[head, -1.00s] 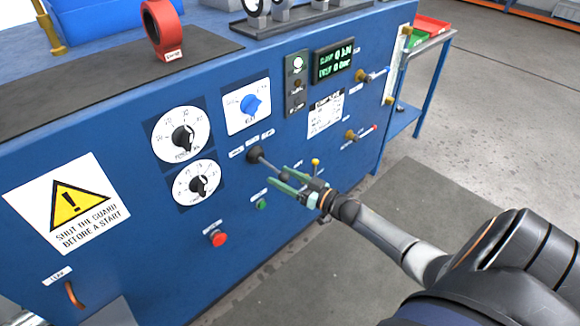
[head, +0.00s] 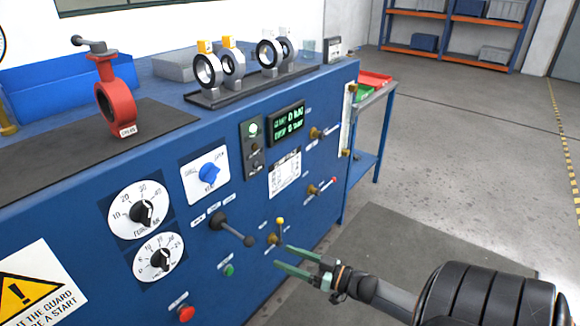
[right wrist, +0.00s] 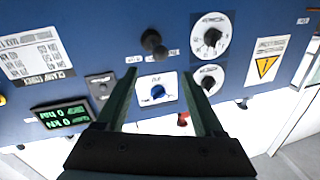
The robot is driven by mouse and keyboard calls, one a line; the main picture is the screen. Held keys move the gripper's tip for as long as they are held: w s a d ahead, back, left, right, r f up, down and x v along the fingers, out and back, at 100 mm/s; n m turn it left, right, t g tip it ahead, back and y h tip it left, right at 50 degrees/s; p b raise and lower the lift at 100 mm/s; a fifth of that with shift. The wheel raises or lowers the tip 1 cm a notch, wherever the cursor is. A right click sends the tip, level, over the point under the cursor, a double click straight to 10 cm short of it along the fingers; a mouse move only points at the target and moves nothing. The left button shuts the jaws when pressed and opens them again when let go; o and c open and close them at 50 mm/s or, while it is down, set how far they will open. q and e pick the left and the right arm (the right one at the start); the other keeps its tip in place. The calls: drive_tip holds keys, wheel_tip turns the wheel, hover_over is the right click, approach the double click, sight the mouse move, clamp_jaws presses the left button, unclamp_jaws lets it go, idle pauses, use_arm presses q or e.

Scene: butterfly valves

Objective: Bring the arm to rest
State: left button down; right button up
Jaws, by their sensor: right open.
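My right gripper (head: 300,262) is open with green fingers, in front of the blue panel (head: 330,215) at its lower right in the head view. Nothing is between its fingers. In the right wrist view the two fingers (right wrist: 160,100) stand wide apart, with the blue selector knob (right wrist: 158,92) seen between them. A black lever (head: 232,230) sticks out of the panel, left of the gripper and apart from it. My left gripper is not in view.
A red butterfly valve (head: 116,95) stands on the dark mat on the bench top. Several valve rings stand on a black rack (head: 260,88). Yellow and red-tipped valve handles, a green button (head: 229,270) and a red button (head: 186,313) project from the panel. Open floor (head: 460,160) lies to the right.

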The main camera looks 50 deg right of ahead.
idle(0.5)
drive_tip(key=s+a+f+g+h+p, duration=0.1)
drive_tip(key=s+a, duration=0.3)
drive_tip(key=a, duration=0.4)
drive_tip(key=s+a+f+g+p, duration=0.1)
drive_tip(key=s+a+g+p, duration=0.2)
drive_tip(key=a, duration=0.5)
drive_tip(key=s+a+f+n+g+h+p, duration=0.1)
drive_tip(key=s+a+f+g+p, duration=0.1)
drive_tip(key=a, duration=0.7)
drive_tip(key=s+g+p, duration=0.1)
drive_tip(key=s+g, duration=0.1)
drive_tip(key=s, duration=0.1)
drive_tip(key=shift+s+h, duration=0.3)
drive_tip(key=shift+s, duration=0.1)
